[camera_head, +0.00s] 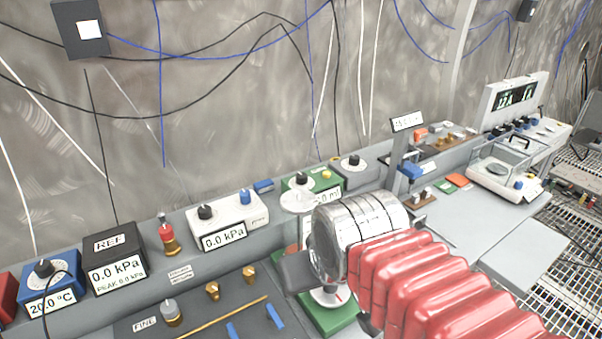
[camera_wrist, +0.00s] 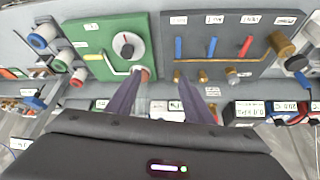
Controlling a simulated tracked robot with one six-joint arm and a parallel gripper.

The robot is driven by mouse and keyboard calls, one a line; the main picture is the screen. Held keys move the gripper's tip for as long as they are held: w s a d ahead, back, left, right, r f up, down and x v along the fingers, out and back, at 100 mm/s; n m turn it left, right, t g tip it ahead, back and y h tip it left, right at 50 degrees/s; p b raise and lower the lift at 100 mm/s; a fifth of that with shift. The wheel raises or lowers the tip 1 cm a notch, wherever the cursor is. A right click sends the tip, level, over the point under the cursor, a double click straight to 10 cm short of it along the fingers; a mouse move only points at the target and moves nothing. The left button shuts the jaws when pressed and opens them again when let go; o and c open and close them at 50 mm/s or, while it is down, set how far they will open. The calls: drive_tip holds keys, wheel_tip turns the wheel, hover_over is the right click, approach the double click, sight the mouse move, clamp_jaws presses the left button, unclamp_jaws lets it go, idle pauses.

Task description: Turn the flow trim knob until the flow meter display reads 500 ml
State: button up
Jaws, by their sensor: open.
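My gripper (camera_wrist: 160,76) is open and empty. In the wrist view its two dark fingers reach toward the gap between a green panel (camera_wrist: 92,35) and a grey valve panel. The left fingertip lies close to a small pale knob (camera_wrist: 141,73) on the green panel; I cannot tell if they touch. A round white dial with a dark centre (camera_wrist: 127,45) is above it. In the head view a green box (camera_head: 299,182) with a black knob has a white display (camera_head: 329,196) ending in "ml" or "mV", its left part hidden. Which knob is the flow trim is not readable.
The valve panel has blue and red levers (camera_wrist: 212,47) and a brass valve (camera_wrist: 279,44) at its right. Blue and red knobs (camera_wrist: 42,36) lie left. The right bench (camera_head: 478,235) is mostly clear.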

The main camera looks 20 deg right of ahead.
drive_tip(key=w+d+r+m, duration=0.2)
drive_tip(key=w+r, duration=0.4)
drive_tip(key=w, duration=0.4)
drive_tip(key=m+g+h, duration=0.2)
drive_tip(key=m, duration=0.2)
hover_over(301, 175)
drive_tip(key=s+a, duration=0.3)
drive_tip(key=s, duration=0.2)
drive_tip(key=shift+a+f, duration=0.1)
drive_tip(key=shift+f, duration=0.15)
drive_tip(key=shift+w+f+h, duration=0.1)
drive_tip(key=shift+f+h, duration=0.05)
drive_tip(key=shift+h, duration=0.15)
drive_tip(key=x, duration=1.3)
drive_tip(key=shift+w+f, duration=0.15)
drive_tip(key=shift+f, duration=0.05)
drive_tip(key=shift+c, duration=0.2)
